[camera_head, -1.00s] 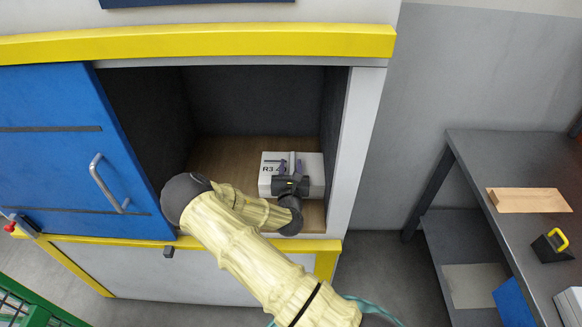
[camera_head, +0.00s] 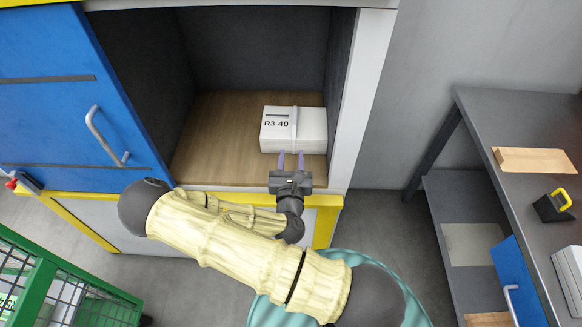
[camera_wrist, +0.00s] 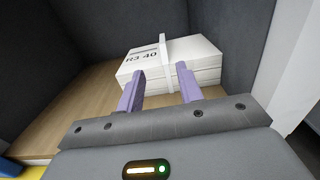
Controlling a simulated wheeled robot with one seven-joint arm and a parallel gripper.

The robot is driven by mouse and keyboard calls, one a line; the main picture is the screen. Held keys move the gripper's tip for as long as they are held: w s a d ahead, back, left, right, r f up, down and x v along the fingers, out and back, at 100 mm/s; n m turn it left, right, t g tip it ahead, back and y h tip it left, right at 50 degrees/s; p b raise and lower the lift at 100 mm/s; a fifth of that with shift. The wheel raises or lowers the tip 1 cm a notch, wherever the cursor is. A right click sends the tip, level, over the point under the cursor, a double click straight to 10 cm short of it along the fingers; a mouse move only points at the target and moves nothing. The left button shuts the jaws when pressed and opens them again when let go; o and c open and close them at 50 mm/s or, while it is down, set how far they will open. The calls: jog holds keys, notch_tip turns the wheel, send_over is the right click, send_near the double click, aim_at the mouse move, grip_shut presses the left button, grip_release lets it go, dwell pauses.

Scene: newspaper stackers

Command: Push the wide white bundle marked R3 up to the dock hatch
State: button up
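The wide white bundle marked "R3 40" (camera_head: 278,128) lies on the wooden floor inside the dock hatch, near its right wall. A pale strap runs over it. It also shows in the wrist view (camera_wrist: 170,62), ahead of the fingers. My gripper (camera_head: 291,160) is at the hatch's front edge, in front of the bundle. In the wrist view (camera_wrist: 160,80) its two purple fingers stand apart with nothing between them. The fingertips are close to the bundle's front face; I cannot tell whether they touch. The dock hatch (camera_head: 215,150) is open, its blue door (camera_head: 60,120) to the left.
The hatch's right post (camera_head: 362,90) stands close beside the bundle. A yellow sill (camera_head: 75,207) runs below the opening. A green mesh cart (camera_head: 45,275) is at lower left. A grey bench (camera_head: 500,120) with a wooden block (camera_head: 535,160) stands at right. Hatch floor left of the bundle is clear.

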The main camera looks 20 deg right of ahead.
jog(key=shift+p+v, duration=1.3)
jog(key=shift+d, duration=0.1)
